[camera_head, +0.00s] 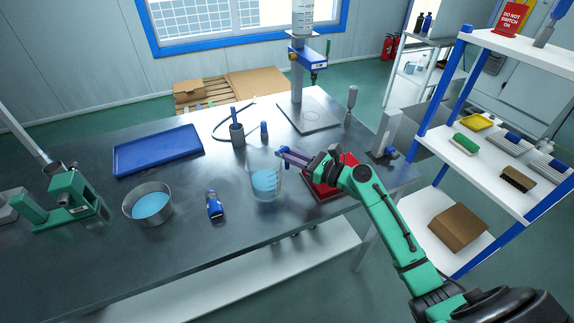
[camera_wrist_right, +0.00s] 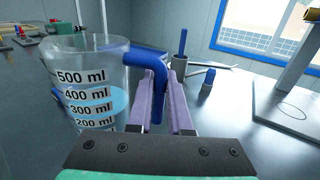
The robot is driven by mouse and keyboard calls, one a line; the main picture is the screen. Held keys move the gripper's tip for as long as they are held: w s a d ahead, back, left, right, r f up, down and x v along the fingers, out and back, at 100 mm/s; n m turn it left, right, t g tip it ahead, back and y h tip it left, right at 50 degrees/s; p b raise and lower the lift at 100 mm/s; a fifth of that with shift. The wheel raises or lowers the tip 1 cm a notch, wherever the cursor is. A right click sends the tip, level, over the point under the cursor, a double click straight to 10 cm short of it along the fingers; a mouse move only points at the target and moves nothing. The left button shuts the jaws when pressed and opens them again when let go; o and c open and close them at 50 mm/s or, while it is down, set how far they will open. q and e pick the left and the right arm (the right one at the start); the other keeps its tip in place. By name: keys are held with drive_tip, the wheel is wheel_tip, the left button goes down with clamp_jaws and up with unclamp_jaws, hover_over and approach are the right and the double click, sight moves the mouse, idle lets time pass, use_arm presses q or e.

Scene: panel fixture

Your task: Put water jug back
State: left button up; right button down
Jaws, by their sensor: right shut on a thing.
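The water jug (camera_head: 266,182) is a clear graduated jug with light blue water inside and a blue handle. It is upright over the middle of the dark metal table. In the right wrist view the jug (camera_wrist_right: 88,85) fills the left side, with its marks facing me and its bottom hidden. My right gripper (camera_head: 288,156) comes in from the right and is shut on the blue handle (camera_wrist_right: 157,88), which sits between its two purple fingers. I cannot tell whether the jug touches the table. My left gripper is not in view.
A red tray (camera_head: 317,189) lies right beside the jug, partly behind my right arm. A metal bowl of water (camera_head: 147,203) and a small blue-and-black item (camera_head: 214,206) stand to the left. A blue tray (camera_head: 158,150) and pen holder (camera_head: 237,132) are behind. Shelves (camera_head: 470,165) stand at right.

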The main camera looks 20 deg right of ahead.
drive_tip(key=shift+f, duration=1.4)
drive_tip(key=shift+f+b, duration=0.15)
drive_tip(key=shift+b, duration=0.2)
drive_tip(key=c, duration=0.8)
unclamp_jaws()
drive_tip(key=shift+c, duration=0.2)
drive_tip(key=b+v, duration=0.1)
drive_tip(key=v, duration=1)
drive_tip(key=shift+d+b, duration=0.1)
drive_tip(key=shift+b, duration=0.2)
drive_tip(key=shift+s+d, duration=0.25)
drive_tip(key=shift+s, duration=0.15)
